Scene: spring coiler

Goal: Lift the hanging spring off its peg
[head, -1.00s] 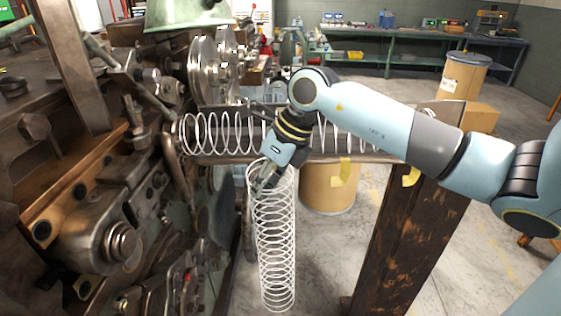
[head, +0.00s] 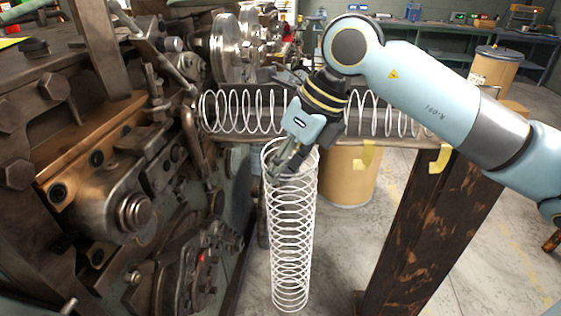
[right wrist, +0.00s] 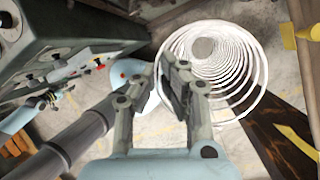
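The white hanging spring (head: 291,235) hangs upright below the rail, and its coils also show from above in the right wrist view (right wrist: 262,75). Its peg cannot be made out. My right gripper (head: 277,170) points down at the left side of the spring's top coils. In the right wrist view my right gripper (right wrist: 175,75) has its two fingers close together with a narrow gap between them, over the left edge of the top coil. I cannot tell whether wire lies between them. My left gripper is out of view.
The coiling machine (head: 120,190) fills the left side, close to the spring. A horizontal spring (head: 240,111) lies along the rail behind my right gripper. A rusty post (head: 430,240) stands to the right, and a brown drum (head: 345,175) stands behind. Floor shows between spring and post.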

